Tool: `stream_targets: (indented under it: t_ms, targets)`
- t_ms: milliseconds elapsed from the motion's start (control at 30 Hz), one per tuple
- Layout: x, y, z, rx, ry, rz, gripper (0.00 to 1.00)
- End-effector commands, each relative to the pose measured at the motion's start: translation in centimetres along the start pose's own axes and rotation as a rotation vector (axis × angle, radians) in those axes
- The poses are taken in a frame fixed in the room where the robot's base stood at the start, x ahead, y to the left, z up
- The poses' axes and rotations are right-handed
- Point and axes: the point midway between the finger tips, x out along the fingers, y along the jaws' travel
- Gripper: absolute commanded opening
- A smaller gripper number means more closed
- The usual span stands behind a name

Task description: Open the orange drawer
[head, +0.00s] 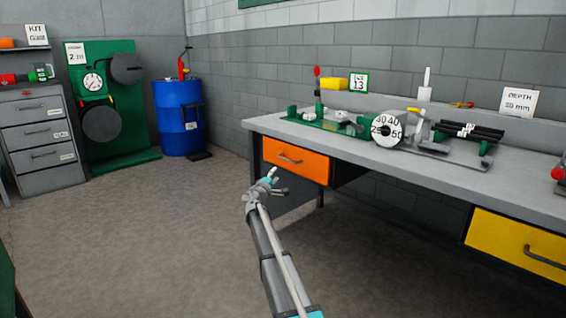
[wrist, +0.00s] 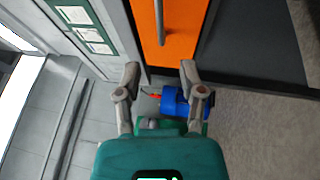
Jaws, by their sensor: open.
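The orange drawer (head: 296,160) is under the left end of the grey workbench, with its front flush and a dark bar handle (head: 290,160) across it. In the wrist view the orange drawer (wrist: 178,40) shows at the top, turned on its side, with its handle (wrist: 160,22) above the gap between my fingers. My gripper (head: 275,180) is in front of and below the drawer in the head view, apart from the handle. It also shows in the wrist view (wrist: 159,80), with its two fingers spread and nothing between them.
A yellow drawer (head: 515,245) is at the right of the bench (head: 460,180). On the bench are a green fixture (head: 325,122), a white dial (head: 387,130) and black rods (head: 470,131). A blue barrel (head: 179,118) and grey cabinet (head: 40,140) stand at left. The floor before the bench is clear.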

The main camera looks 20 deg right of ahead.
Motion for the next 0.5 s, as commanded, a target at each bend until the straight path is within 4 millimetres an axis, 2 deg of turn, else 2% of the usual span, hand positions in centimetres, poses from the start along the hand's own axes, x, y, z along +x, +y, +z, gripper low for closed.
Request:
stream_targets:
  t_ms: [267, 500]
  targets:
    - [3.0, 0.1, -0.1, 0.0, -0.001, 0.0, 0.51]
    - [6.7, 0.1, -0.2, -0.001, -0.001, 0.0, 0.51]
